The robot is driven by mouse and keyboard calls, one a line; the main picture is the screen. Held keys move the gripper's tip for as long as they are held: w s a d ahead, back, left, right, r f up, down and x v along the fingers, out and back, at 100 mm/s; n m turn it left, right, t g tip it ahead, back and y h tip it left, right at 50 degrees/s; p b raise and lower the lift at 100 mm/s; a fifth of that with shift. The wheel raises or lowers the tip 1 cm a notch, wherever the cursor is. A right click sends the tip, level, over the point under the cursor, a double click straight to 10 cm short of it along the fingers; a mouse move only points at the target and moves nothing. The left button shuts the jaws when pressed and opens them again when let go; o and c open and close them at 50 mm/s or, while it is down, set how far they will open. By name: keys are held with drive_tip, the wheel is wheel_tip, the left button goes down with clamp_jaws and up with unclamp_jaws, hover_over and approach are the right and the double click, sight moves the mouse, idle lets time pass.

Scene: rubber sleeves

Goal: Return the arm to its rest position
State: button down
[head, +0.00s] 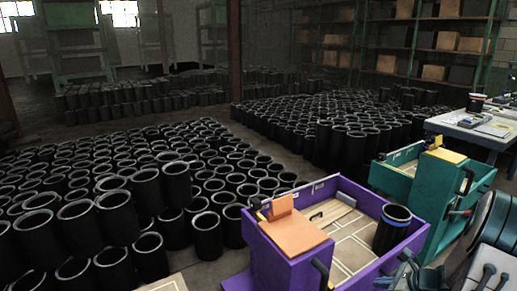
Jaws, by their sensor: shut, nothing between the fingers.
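My gripper (398,275) is at the bottom right of the head view, a dark shape in front of the purple cart's near right corner. It is small and partly cut off by the picture's edge; it is shut, and no sleeve shows in it. Dark rounded parts of my arm appear at the right edge. A black rubber sleeve with a blue band (393,230) stands upright in the right end of the purple cart (272,258), apart from my gripper.
Many black sleeves (205,235) stand in dense groups over the floor at left and centre. A teal cart (405,182) stands behind the purple one. A workbench (455,128) holds another sleeve (475,103). Green shelves with boxes (434,72) line the back.

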drive_tip(key=s+a+r+n+g+p, duration=0.1)
drive_tip(key=s+a+r+n+g, duration=0.2)
drive_tip(key=a+r+n, duration=0.6)
drive_tip(key=s+a+r+n+g+p, duration=0.1)
drive_tip(key=s+a+r+n+g, duration=0.1)
drive_tip(key=a+r+n, duration=0.6)
drive_tip(key=s+a+r+n+h+p, duration=0.1)
drive_tip(key=s+a+r+n+h, duration=0.1)
drive_tip(key=s+a+n, duration=0.3)
drive_tip(key=s+a+r+n+h+p, duration=0.1)
drive_tip(key=s+a+r+n+h, duration=0.2)
drive_tip(key=s, duration=0.6)
wheel_tip(320, 180, up, 2)
drive_tip(key=shift+a+n+h, duration=0.3)
drive_tip(key=shift+a+n, duration=0.65)
drive_tip(key=shift+n, duration=0.05)
